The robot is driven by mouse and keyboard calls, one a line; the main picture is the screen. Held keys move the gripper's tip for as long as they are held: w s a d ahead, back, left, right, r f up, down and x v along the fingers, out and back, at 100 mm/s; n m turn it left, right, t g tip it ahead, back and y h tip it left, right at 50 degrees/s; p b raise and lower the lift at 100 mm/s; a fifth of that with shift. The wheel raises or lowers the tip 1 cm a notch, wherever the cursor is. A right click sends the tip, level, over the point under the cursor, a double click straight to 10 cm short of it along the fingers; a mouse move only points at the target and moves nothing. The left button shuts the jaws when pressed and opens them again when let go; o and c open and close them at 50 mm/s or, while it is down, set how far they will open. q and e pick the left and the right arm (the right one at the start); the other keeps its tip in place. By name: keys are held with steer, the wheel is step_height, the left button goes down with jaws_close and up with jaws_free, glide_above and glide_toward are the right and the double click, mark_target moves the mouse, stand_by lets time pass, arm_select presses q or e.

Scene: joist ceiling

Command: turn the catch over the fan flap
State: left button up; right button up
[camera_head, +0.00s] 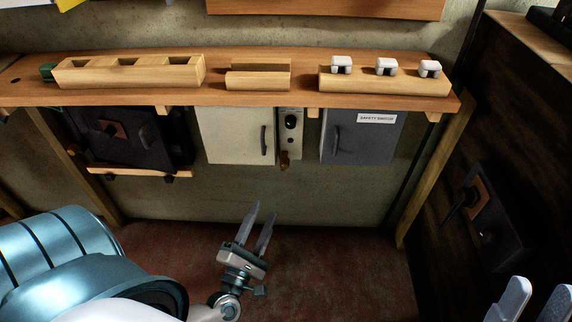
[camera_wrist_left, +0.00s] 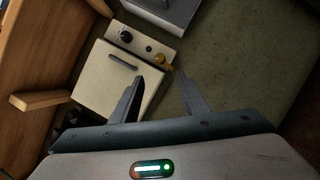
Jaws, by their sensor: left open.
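A cream flap (camera_head: 236,128) with a dark bar handle hangs under the wooden shelf. Beside its right edge is a narrow strip (camera_head: 291,147) with a dark round knob (camera_head: 291,121) and a small brass piece (camera_head: 285,160) at its bottom. The left wrist view shows the cream flap (camera_wrist_left: 98,77), the dark knob (camera_wrist_left: 126,36) and the brass piece (camera_wrist_left: 161,61). No label marks the fan flap, so I cannot tell surely which part is its catch. My left gripper (camera_head: 264,211) is open and empty, below and apart from these parts. My right gripper (camera_head: 535,293) is open at the lower right.
The shelf (camera_head: 215,99) carries wooden blocks (camera_head: 258,78) and several white pieces (camera_head: 386,67). A grey safety switch box (camera_head: 375,143) is right of the strip. A dark hatch (camera_head: 115,135) is at the left; a dark panel (camera_head: 482,215) is on the right wall.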

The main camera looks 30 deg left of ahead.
mark_target(283, 167)
arm_select(q)
steer(key=x, duration=1.7)
steer(key=shift+w+a+r+b, duration=0.1)
steer(key=shift+w+b, duration=0.05)
steer(key=shift+b, duration=0.25)
